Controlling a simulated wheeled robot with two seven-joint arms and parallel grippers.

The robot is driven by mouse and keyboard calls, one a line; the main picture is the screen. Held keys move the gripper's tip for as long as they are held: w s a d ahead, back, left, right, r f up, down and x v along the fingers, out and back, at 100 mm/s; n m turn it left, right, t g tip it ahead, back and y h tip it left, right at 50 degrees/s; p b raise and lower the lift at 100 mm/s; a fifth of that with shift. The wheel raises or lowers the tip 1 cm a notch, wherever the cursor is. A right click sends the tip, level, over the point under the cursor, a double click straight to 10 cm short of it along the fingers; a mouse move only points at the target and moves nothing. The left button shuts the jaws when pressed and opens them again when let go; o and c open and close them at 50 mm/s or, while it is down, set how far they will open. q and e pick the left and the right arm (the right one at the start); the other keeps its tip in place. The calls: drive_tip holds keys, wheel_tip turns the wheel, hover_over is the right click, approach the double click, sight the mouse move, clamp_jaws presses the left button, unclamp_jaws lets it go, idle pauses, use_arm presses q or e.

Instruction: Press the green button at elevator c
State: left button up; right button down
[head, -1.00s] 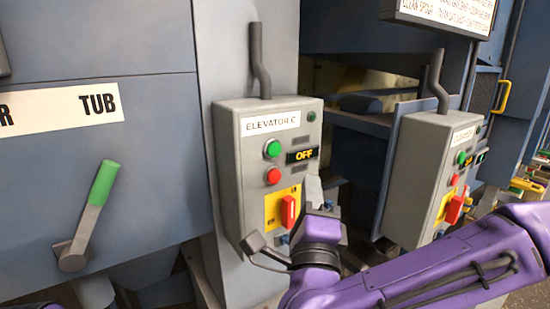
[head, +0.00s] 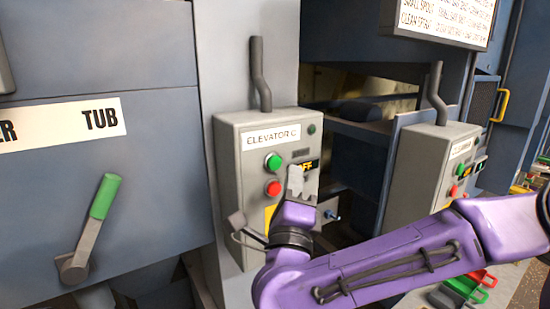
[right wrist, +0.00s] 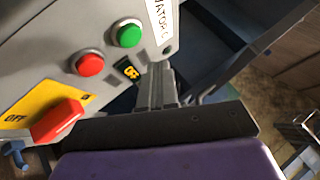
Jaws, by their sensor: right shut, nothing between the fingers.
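The grey control box labelled "ELEVATOR C" (head: 228,170) stands in the middle of the head view. Its green button (head: 273,161) sits above a red button (head: 273,188), beside a display reading "OFF" (head: 311,166). My right gripper (head: 295,172) is shut and empty, in front of the box, to the right of and slightly below the green button. In the right wrist view the green button (right wrist: 127,33) and red button (right wrist: 90,64) show clear of the fingers (right wrist: 158,72), which point toward the panel. I cannot tell whether the fingers touch it. My left gripper is out of view.
A red rotary switch on a yellow plate (right wrist: 56,120) lies below the buttons. A second grey control box (head: 425,180) stands to the right. A green-handled lever (head: 103,197) projects from the blue tub panel at left.

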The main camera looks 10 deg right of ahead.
sight(275, 163)
drive_tip(key=shift+w+a, duration=0.25)
drive_tip(key=shift+w, duration=0.4)
drive_tip(key=shift+w+a, duration=0.2)
drive_tip(key=shift+w, duration=0.4)
idle(1.1)
drive_tip(key=shift+w+a, duration=0.1)
drive_tip(key=shift+w, duration=0.25)
drive_tip(key=shift+w+a, duration=0.15)
drive_tip(key=shift+w, duration=0.3)
idle(0.6)
drive_tip(key=shift+s, duration=0.1)
drive_tip(key=shift+s+d+b, duration=0.3)
drive_tip(key=shift+s+b, duration=0.35)
drive_tip(key=shift+s, duration=0.1)
